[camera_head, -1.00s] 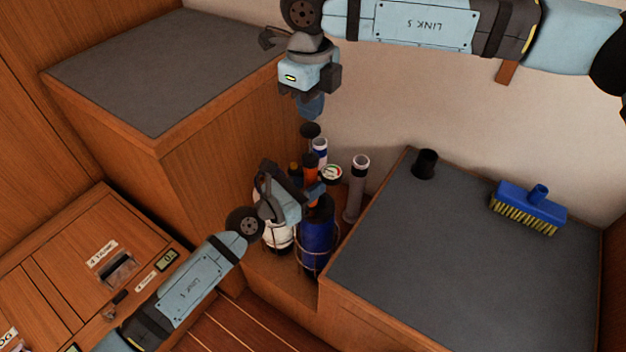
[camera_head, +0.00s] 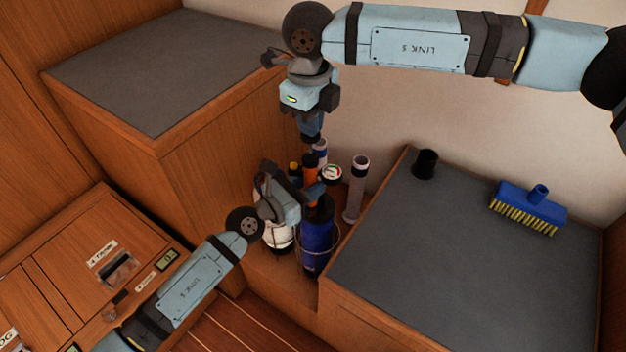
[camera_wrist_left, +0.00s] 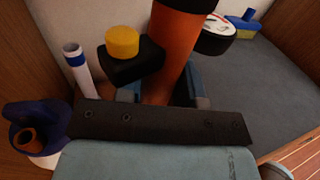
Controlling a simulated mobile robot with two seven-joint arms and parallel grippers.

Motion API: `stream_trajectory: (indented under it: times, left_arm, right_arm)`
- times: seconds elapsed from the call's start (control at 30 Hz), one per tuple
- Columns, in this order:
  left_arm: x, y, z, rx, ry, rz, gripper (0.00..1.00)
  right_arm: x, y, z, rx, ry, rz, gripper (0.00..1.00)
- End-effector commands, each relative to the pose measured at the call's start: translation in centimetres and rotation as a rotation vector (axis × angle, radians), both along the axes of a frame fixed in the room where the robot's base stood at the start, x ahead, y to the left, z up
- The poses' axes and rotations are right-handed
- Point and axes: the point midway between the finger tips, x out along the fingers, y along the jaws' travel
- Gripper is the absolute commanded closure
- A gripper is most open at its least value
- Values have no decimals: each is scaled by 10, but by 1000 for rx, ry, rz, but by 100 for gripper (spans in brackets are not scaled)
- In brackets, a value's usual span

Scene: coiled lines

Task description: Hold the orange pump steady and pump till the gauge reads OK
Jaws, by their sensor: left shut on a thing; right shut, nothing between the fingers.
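The orange pump (camera_head: 310,167) stands upright in the corner recess; its orange barrel (camera_wrist_left: 174,52) fills the middle of the left wrist view. My left gripper (camera_head: 311,190) is shut around the barrel low down. The round gauge (camera_head: 331,173) sits just right of the pump; its white face has coloured zones, too small to read. In the left wrist view the gauge (camera_wrist_left: 217,32) is turned mostly away. My right gripper (camera_head: 311,137) is shut and empty, pointing down directly above the pump. The pump's dark top knob is hidden at its fingertips; I cannot tell whether they touch.
A blue cylinder (camera_head: 316,240), a white container (camera_head: 279,238) and a grey tube (camera_head: 356,190) crowd around the pump. The grey-topped bench (camera_head: 430,265) at right holds a black cup (camera_head: 425,164) and a blue brush (camera_head: 530,203). The upper left counter (camera_head: 160,65) is clear.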

Motion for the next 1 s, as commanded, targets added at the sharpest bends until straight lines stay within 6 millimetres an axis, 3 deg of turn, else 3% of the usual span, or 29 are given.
stream_trajectory:
  times: [0.57, 0.77, 1.0]
  left_arm:
    - [0, 0, 1, -2, -1, 0, 95]
    - [0, 0, 1, -2, -1, 0, 95]
    - [0, 0, 1, -2, -1, 0, 95]
  right_arm:
    - [-1, 0, -37, -2, 1, 1, 100]
    - [0, 0, -31, -1, 0, 1, 100]
    - [0, 0, -10, -1, 1, 0, 100]
